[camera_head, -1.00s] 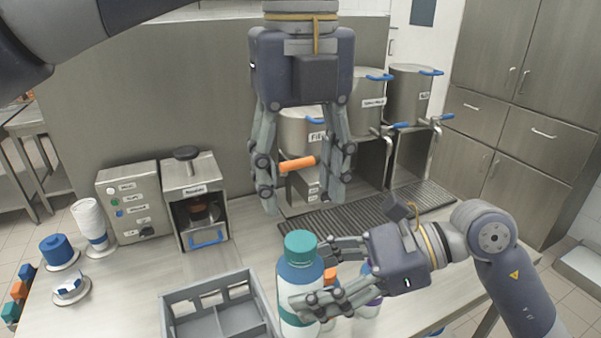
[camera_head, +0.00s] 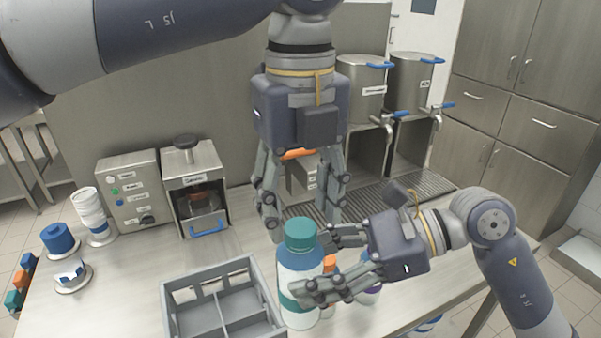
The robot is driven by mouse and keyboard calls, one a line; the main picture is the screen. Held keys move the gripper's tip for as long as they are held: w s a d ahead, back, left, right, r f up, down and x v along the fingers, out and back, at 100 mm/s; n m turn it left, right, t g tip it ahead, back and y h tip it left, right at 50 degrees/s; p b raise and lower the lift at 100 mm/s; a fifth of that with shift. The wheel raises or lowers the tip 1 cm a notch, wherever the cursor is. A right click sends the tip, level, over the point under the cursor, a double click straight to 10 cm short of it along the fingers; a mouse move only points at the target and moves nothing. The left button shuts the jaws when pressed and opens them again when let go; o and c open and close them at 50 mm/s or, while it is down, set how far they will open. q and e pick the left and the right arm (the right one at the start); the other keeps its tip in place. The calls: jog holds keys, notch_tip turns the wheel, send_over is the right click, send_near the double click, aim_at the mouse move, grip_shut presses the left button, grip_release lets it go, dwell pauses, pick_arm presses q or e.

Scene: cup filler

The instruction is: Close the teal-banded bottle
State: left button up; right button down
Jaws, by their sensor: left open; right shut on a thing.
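The teal-banded bottle (camera_head: 300,278) stands upright at the front middle of the counter, with a blue shoulder and a white body. A teal cap (camera_head: 300,232) sits on its top; I cannot tell how tightly. My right gripper (camera_head: 312,266) comes from the right and is shut on the bottle's body. My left gripper (camera_head: 298,216) points down, open and empty. Its fingertips are close to the cap in the picture, one to either side and slightly above; I cannot tell whether they touch it.
A grey divided crate (camera_head: 222,306) is left of the bottle. Another bottle (camera_head: 371,290) is partly hidden behind my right gripper. Machines (camera_head: 135,195), a cup stack (camera_head: 88,203) and a blue roll (camera_head: 56,240) stand at left. Dispensers (camera_head: 365,90) with taps stand behind.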

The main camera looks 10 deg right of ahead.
aim_at(300, 277)
pick_arm(q)
jog(key=shift+f, duration=1.2)
jog(key=c, duration=1.1)
jog(key=shift+c, duration=0.2)
